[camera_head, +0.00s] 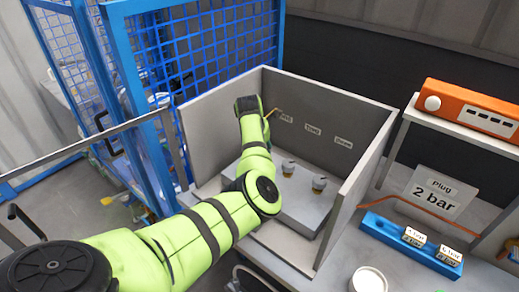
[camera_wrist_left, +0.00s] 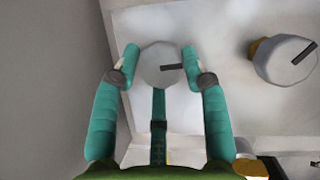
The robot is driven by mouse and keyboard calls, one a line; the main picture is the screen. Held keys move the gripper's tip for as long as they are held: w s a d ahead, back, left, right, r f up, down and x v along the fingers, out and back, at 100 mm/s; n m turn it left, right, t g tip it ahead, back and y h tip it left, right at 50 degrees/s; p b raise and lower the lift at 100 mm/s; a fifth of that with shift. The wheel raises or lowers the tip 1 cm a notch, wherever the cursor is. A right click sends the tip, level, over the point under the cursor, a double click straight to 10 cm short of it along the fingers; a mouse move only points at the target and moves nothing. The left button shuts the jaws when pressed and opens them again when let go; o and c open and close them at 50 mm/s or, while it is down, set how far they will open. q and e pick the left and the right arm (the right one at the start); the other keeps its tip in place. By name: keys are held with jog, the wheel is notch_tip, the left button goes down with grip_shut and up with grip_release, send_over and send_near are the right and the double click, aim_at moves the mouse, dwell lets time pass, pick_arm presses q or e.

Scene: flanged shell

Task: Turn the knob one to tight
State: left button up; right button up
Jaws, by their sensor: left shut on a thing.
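In the left wrist view, knob one (camera_wrist_left: 160,68) is a round pale grey knob with a dark pointer bar that points right. My left gripper (camera_wrist_left: 160,58) has one teal finger on each side of it and is shut on it. A second round knob (camera_wrist_left: 285,60) lies to the right, its dark pointer tilted up to the right. In the head view my green left arm reaches into the grey open box (camera_head: 370,120) and hides knob one and the gripper. The other two knobs (camera_head: 287,167) (camera_head: 319,183) stand on the grey block. My right gripper is not in view.
The box walls rise close around my left arm; a grey wall (camera_wrist_left: 50,80) runs just left of the fingers. Labels, One (camera_head: 286,118) among them, are on the back wall. A blue block (camera_head: 395,235) and a sign (camera_head: 440,192) reading "Plug 2 bar" stand right.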

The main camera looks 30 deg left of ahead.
pick_arm(q)
jog(key=shift+d+f+m+h, duration=0.15)
jog(key=shift+m+h, duration=0.15)
jog(key=shift+m, duration=0.4)
jog(key=o, duration=1.1)
jog(key=shift+r, duration=0.35)
jog(key=v, duration=1.1)
jog(key=shift+s+d+r, duration=0.1)
jog(key=shift+s+r, duration=0.05)
